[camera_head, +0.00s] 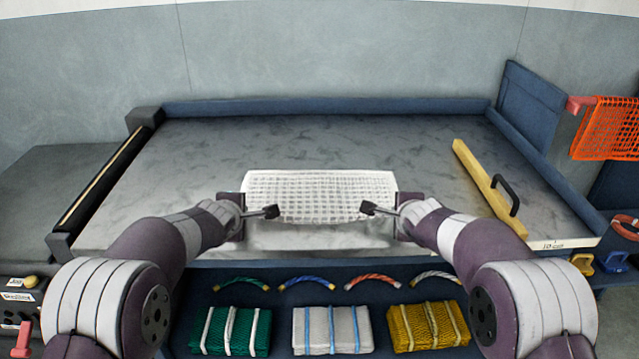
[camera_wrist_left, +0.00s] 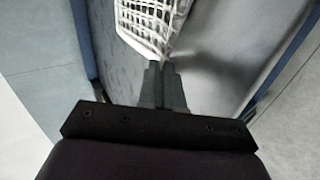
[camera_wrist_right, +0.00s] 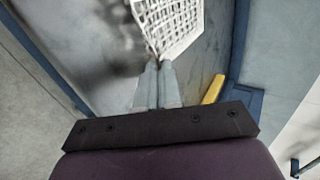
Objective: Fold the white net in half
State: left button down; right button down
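The white net (camera_head: 320,190) is a wide meshed piece over the middle of the grey tabletop. Its near edge sags between my two grippers, and a shadow falls on the table below it. My left gripper (camera_head: 273,211) is at the net's near left corner, and its fingers close on that corner in the left wrist view (camera_wrist_left: 162,64). My right gripper (camera_head: 369,208) is at the near right corner, and its fingers close on the net in the right wrist view (camera_wrist_right: 158,64). Whether the far edge touches the table is hard to tell.
A yellow bar with a black handle (camera_head: 487,185) lies on the table at the right. Blue raised edges (camera_head: 320,106) border the table. Green (camera_head: 230,330), white (camera_head: 332,330) and yellow (camera_head: 427,326) net bundles sit below the front edge. An orange net (camera_head: 608,128) hangs at the right.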

pick_arm(q)
jog(key=c, duration=1)
grip_release()
pick_arm(e)
jog(key=c, duration=1)
grip_release()
pick_arm(q)
jog(key=r, duration=0.2)
jog(key=shift+s+r, duration=0.3)
jog(key=shift+s, duration=0.1)
pick_arm(e)
jog(key=r, duration=0.2)
jog(key=shift+s+r, duration=0.3)
jog(key=shift+s, duration=0.1)
pick_arm(q)
jog(key=s+r, duration=0.5)
jog(key=r, duration=0.1)
jog(key=shift+r, duration=0.2)
pick_arm(e)
jog(key=s+r, duration=0.5)
jog(key=r, duration=0.1)
jog(key=shift+r, duration=0.2)
